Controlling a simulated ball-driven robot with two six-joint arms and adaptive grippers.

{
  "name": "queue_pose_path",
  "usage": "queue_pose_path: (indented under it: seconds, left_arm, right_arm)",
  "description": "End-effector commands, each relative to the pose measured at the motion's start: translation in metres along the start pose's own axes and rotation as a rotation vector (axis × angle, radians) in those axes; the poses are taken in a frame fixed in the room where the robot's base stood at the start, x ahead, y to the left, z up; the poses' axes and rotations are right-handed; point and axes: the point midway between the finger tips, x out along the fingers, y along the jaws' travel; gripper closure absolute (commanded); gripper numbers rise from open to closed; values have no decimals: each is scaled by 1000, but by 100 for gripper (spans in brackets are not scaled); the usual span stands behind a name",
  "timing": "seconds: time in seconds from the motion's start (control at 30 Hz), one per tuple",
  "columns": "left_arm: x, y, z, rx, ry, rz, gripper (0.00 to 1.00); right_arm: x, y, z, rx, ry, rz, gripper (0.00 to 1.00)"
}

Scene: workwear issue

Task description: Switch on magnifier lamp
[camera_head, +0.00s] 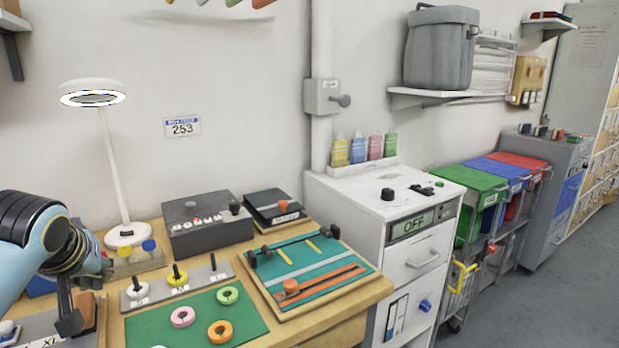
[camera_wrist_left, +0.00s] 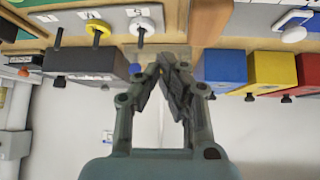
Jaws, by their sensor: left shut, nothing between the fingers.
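The white magnifier lamp (camera_head: 103,160) stands upright at the back left of the wooden bench in the head view. Its ring head is at the top of a thin post, and the ring's underside looks bright white. Its round white base (camera_head: 126,235) sits behind a small stand with yellow and blue knobs. My left gripper (camera_head: 70,322) points down at the bench's left front, apart from the lamp and nearer to me. In the left wrist view the left gripper (camera_wrist_left: 170,64) has its fingertips together, with nothing between them. I cannot make out the lamp there. My right gripper is not in view.
A dark control box (camera_head: 205,228) stands right of the lamp base. A peg board (camera_head: 175,285) and green mat with rings (camera_head: 195,320) lie in front. Yellow (camera_wrist_left: 270,70) and blue (camera_wrist_left: 225,66) blocks show in the wrist view.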

Motion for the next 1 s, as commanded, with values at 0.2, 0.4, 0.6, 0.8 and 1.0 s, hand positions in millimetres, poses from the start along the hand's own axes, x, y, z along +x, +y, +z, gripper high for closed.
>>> queue_pose_path:
  seconds: [0.2,0.4,0.6,0.8,1.0]
  left_arm:
    - [-26,-9,81,130,-95,17,100]
    - [-65,-21,152,259,-189,43,100]
    - [-108,-33,207,367,-270,76,100]
    - [-148,-44,244,452,-333,105,100]
    - [-146,-50,272,492,-375,117,100]
  right_arm:
    - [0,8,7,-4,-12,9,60]
    - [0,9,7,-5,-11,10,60]
    - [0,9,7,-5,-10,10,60]
    - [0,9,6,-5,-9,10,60]
    - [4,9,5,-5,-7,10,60]
